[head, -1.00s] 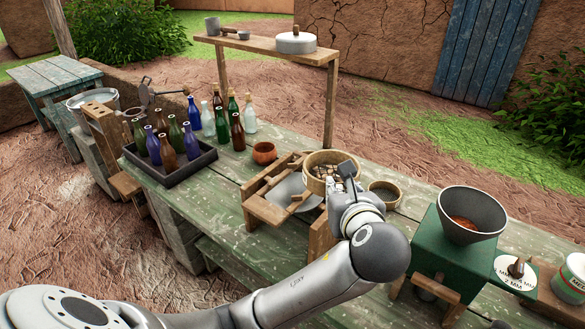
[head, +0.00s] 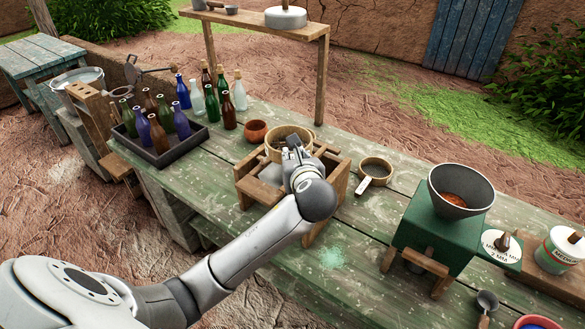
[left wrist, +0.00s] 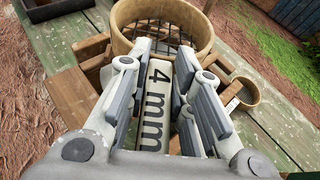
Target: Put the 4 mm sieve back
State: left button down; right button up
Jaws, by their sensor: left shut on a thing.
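The 4 mm sieve is a round, light wooden ring (left wrist: 122,38) with a dark mesh; its pale handle reads "4mm" in the left wrist view. My left gripper (left wrist: 155,95) is shut on that handle, one set of fingers on each side. In the head view the sieve (head: 273,151) is over the back part of a wooden rack (head: 333,187), and my left gripper (head: 296,150) partly covers it. I cannot tell whether the ring touches the rack. My right gripper is out of view.
A smaller sieve (head: 362,186) with a white label lies right of the rack. A clay bowl (head: 256,132) and a tray of bottles (head: 160,158) stand left. A green mill (head: 432,232) with a grey hopper stands right. A raised shelf (head: 258,25) is behind.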

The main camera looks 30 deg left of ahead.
pick_arm(q)
jog(key=shift+a+f, duration=0.25)
jog(key=shift+f, duration=0.1)
notch_tip(320, 180, down, 2)
jog(key=shift+w+a+f+p, duration=0.1)
jog(key=shift+a+f+p, duration=0.1)
jog(key=shift+p, duration=0.3)
jog(key=shift+f, duration=0.5)
jog(key=shift+f, duration=0.3)
jog(key=c, duration=1.3)
grip_release()
